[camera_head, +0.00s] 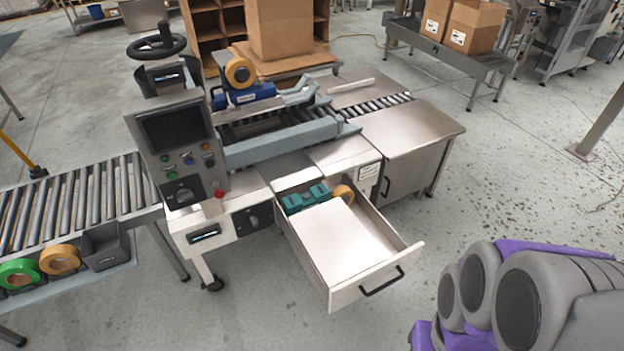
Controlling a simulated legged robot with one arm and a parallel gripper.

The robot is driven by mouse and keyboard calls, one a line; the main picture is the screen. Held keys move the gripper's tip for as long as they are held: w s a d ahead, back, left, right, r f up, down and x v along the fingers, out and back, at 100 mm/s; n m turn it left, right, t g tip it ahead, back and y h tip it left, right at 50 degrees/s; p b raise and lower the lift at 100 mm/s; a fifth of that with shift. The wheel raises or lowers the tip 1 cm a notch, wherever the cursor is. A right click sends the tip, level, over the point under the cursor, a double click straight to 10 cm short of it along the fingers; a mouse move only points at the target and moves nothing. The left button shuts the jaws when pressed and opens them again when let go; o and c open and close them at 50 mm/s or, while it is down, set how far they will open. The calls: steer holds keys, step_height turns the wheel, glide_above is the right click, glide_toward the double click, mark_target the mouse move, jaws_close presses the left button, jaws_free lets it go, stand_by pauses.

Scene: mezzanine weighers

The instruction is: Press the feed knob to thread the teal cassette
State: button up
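A teal cassette (306,198) lies at the back left of the pulled-out drawer (384,278) of the steel machine. Its far end sits close to the drawer opening. I cannot tell for sure which control is the feed knob. One black knob (254,221) is on the machine's front, left of the drawer. Another dark rotary knob (183,194) is on the lower part of the control panel (177,150). My gripper is not in view; only purple and grey parts of my own body show at the lower right.
An orange tape roll (344,193) lies beside the cassette in the drawer. A red button (219,194) is at the panel's lower right. A roller conveyor (75,207) with tape rolls and a grey bin (104,247) is on the left. The floor before the drawer is clear.

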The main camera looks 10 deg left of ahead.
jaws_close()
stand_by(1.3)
